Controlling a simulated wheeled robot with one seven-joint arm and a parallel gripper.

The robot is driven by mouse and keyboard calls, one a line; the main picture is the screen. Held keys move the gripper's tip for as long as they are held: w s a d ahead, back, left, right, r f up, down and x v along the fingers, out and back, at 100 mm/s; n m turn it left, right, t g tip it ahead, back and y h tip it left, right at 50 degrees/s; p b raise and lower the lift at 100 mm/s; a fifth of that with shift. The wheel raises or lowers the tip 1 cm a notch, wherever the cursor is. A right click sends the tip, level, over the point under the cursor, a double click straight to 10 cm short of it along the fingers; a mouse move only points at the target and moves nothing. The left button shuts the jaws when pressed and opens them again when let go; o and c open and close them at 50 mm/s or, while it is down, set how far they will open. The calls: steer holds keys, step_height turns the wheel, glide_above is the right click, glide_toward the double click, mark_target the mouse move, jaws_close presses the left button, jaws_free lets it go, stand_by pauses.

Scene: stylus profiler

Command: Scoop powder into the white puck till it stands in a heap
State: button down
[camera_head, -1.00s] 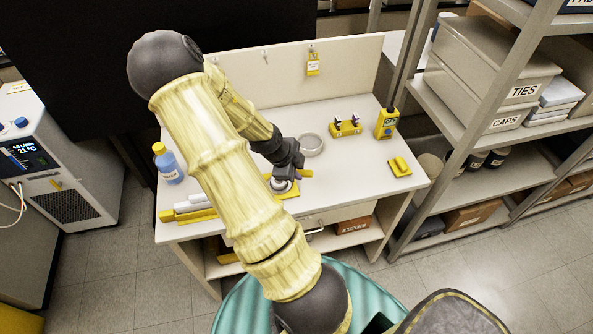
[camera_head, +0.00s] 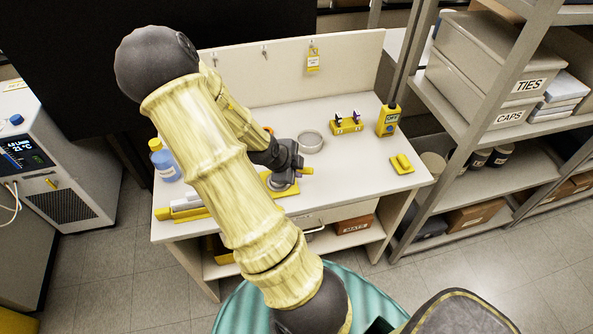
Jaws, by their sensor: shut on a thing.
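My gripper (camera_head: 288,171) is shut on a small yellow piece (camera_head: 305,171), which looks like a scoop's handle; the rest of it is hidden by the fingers. It is low over a yellow board (camera_head: 291,191) near the table's front. A round pale piece with a grey rim (camera_head: 277,185), perhaps the white puck, lies on the board right below the gripper and is mostly covered by it. I cannot tell whether powder is in it. A shallow round dish (camera_head: 311,142) with a pale rim stands behind and to the right; its contents are unclear.
A blue bottle with a yellow cap (camera_head: 163,163) and white and yellow bars (camera_head: 185,205) are at the left. A yellow stand (camera_head: 346,126), a yellow meter (camera_head: 388,121) and a yellow block (camera_head: 402,164) are at the right. The right front of the table (camera_head: 350,180) is clear.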

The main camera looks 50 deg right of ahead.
steer(key=shift+f, duration=0.1)
steer(key=shift+a+f+t+h+b, duration=0.15)
steer(key=shift+f+t+h+b, duration=0.25)
steer(key=shift+b, duration=0.6)
steer(key=shift+s+h+b, duration=0.2)
steer(key=shift+h+b, duration=0.3)
steer(key=shift+b, duration=0.75)
steer(key=shift+r+t, duration=0.3)
steer(key=shift+f+b, duration=0.15)
steer(key=shift+b, duration=0.4)
